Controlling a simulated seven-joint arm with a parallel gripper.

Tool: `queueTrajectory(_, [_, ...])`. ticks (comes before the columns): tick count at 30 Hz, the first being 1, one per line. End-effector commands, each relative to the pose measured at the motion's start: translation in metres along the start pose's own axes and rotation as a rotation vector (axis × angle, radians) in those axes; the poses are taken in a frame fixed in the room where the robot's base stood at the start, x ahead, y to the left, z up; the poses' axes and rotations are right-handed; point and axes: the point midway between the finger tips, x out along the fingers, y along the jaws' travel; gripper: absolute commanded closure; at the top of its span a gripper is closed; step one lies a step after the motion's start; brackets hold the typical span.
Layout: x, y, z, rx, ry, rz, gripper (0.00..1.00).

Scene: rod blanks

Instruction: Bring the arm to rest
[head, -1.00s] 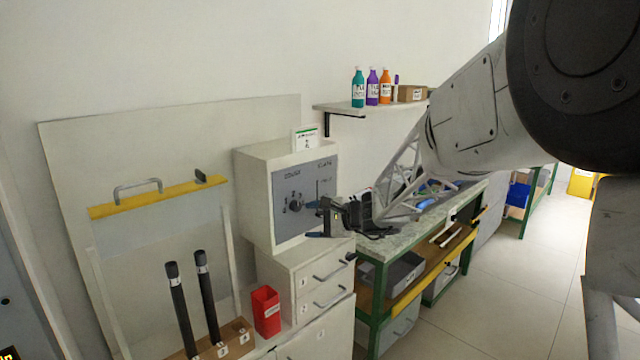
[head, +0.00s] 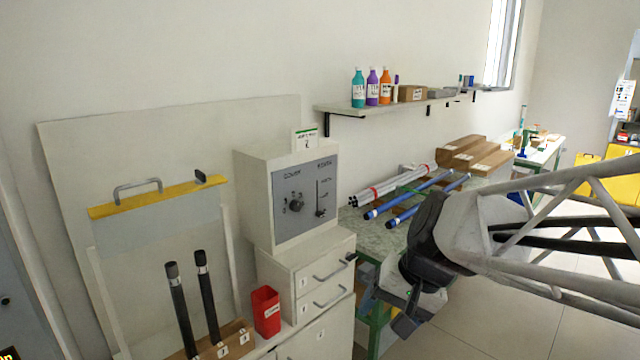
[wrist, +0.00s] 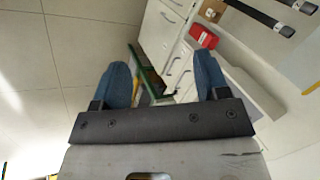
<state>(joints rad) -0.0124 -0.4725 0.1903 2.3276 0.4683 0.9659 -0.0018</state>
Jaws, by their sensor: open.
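My gripper (head: 388,305) hangs in front of the workbench and the drawer cabinet in the head view, tilted down. It also shows in the wrist view (wrist: 162,75), with its two blue fingers wide apart and nothing between them. Behind it in the wrist view are the floor, a green bench leg and the cabinet drawers. My forearm reaches in from the right of the head view and hides part of the bench. No contact with anything shows.
A control box (head: 305,200) stands on the drawer cabinet (head: 318,285). A red bin (head: 266,311) and two black rods (head: 207,300) are at left. Blue rods (head: 408,196) and white rods (head: 392,186) lie on the workbench (head: 352,222). Open floor lies at lower right.

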Motion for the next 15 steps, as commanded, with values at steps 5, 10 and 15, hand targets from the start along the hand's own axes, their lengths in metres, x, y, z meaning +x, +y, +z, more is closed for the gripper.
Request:
queueTrajectory(5, [-0.013,0.041,0.042,-0.108,0.046,0.158,0.32])
queueTrajectory(10, [-0.022,0.074,0.071,-0.193,0.082,0.288,0.32])
queueTrajectory(15, [-0.027,0.091,0.086,-0.24,0.103,0.362,0.32])
